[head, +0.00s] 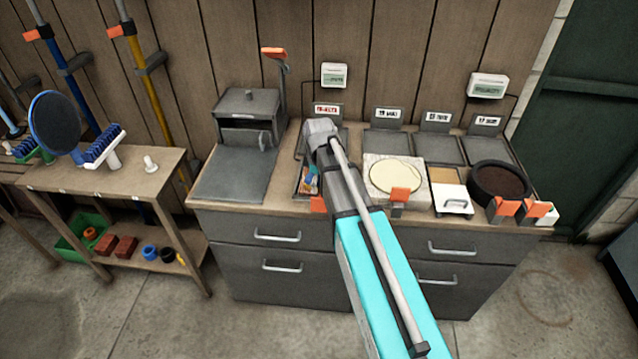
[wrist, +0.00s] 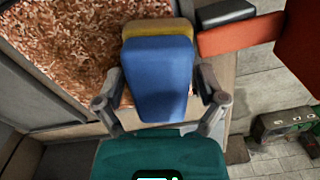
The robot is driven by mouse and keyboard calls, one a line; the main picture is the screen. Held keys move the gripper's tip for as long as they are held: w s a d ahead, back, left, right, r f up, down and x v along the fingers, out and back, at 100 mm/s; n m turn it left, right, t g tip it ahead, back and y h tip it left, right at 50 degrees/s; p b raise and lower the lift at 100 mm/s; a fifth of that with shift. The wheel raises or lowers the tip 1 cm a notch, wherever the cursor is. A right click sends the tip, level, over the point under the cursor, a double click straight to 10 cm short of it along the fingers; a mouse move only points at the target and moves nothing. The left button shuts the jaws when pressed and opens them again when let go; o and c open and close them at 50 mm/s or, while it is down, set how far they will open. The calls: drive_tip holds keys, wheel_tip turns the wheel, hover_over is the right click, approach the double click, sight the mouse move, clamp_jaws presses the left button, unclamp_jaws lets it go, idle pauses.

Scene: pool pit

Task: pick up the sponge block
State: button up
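The sponge block (wrist: 158,80) is blue on its near part with a yellow layer behind. In the wrist view it sits at the upper middle, between the two fingers of my gripper (wrist: 161,88). The fingers stand on either side of it, apart, with a narrow gap at each side, so the gripper looks open around it. Contact is hard to judge. In the head view a small blue patch of it (head: 311,179) shows in a tray left of my arm; my arm hides much of that area and the gripper itself.
A tray of brown speckled material (wrist: 70,45) lies beyond the block. An orange-red tag (wrist: 238,37) is close on the right. On the counter, a plate with a pale disc (head: 395,173) and a dark round bowl (head: 498,182) stand right of my arm; a grey box (head: 247,105) stands left.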

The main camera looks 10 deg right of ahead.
drive_tip(key=c, duration=0.8)
drive_tip(key=shift+c, duration=0.2)
drive_tip(key=shift+r, duration=0.1)
wheel_tip(320, 180, up, 2)
drive_tip(key=p, duration=0.2)
drive_tip(key=shift+r+p, duration=0.25)
drive_tip(key=shift+p, duration=0.15)
drive_tip(key=s+r+p, duration=1)
drive_tip(key=s, duration=0.4)
drive_tip(key=shift+r, duration=0.15)
drive_tip(key=shift+d, duration=0.1)
drive_tip(key=o, duration=0.7)
drive_tip(key=c, duration=0.5)
